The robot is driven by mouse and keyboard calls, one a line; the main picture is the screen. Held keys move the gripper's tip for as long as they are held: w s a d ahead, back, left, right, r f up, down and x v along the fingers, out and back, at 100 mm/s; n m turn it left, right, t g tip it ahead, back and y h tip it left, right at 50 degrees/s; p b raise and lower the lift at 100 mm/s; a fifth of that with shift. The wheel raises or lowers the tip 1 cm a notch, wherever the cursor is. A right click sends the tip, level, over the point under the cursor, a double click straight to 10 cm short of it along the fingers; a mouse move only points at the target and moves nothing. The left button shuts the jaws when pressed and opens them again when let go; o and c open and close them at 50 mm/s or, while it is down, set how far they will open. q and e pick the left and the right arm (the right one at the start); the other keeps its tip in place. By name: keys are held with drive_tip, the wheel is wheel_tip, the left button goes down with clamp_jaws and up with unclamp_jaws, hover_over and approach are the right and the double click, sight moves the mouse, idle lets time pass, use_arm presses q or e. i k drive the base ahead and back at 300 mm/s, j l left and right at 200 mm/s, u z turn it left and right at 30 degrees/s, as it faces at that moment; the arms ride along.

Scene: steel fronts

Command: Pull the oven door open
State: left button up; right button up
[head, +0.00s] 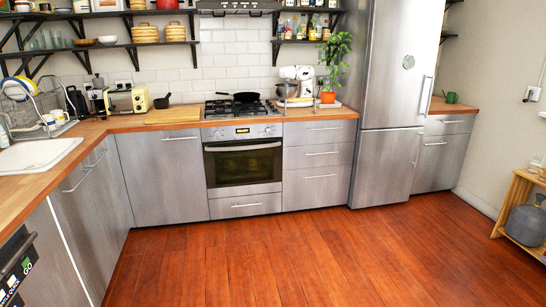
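The oven door (243,167) is shut. It is a dark glass panel in a steel front, with a horizontal bar handle (243,147) along its top. The oven's control panel (242,132) with knobs and a lit display is just above it, under the gas hob (238,108). The oven stands in the middle of the back counter, some way off across the floor. Neither of my grippers is in the head view, so I cannot see their state.
The wooden floor (270,255) before the oven is clear. Steel cabinets and a counter with a sink (38,156) run along the left. Drawers (318,170) and a tall fridge (390,90) stand right of the oven. A low wooden shelf (512,205) is at the right edge.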

sight(238, 167)
drive_tip(key=i, duration=1.45)
drive_tip(key=i+l+u, duration=0.1)
drive_tip(key=i, duration=1.35)
drive_tip(key=i+l+u, duration=0.2)
drive_tip(key=i, duration=0.2)
drive_tip(key=i+u, duration=0.15)
drive_tip(key=i, duration=0.3)
